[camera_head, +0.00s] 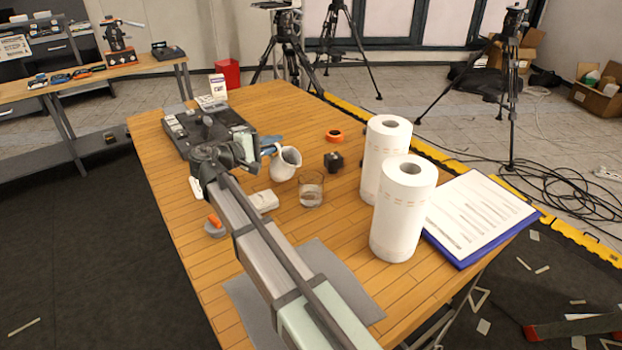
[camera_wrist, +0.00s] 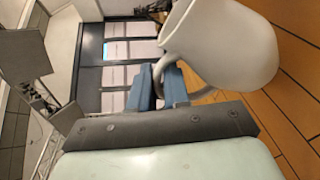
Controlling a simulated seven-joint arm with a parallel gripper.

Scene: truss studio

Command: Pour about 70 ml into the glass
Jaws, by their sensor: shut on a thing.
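A white jug (camera_head: 283,169) is held above the table, left of and behind the glass in the head view. My gripper (camera_head: 268,147) is shut on the jug's handle. In the wrist view the blue fingers of my gripper (camera_wrist: 158,88) close on the handle, and the jug (camera_wrist: 232,50) fills the upper right. A clear glass (camera_head: 311,189) stands upright on the table. Its lower part looks like it holds some liquid; the level is hard to read. No stream shows between jug and glass.
Two paper rolls (camera_head: 403,211) stand right of the glass. A small dark block (camera_head: 333,161) and an orange ring (camera_head: 334,136) lie behind it. A white box (camera_head: 263,200) lies to its left. A clipboard (camera_head: 474,216) lies at the right edge, a dark machine (camera_head: 186,132) at back left.

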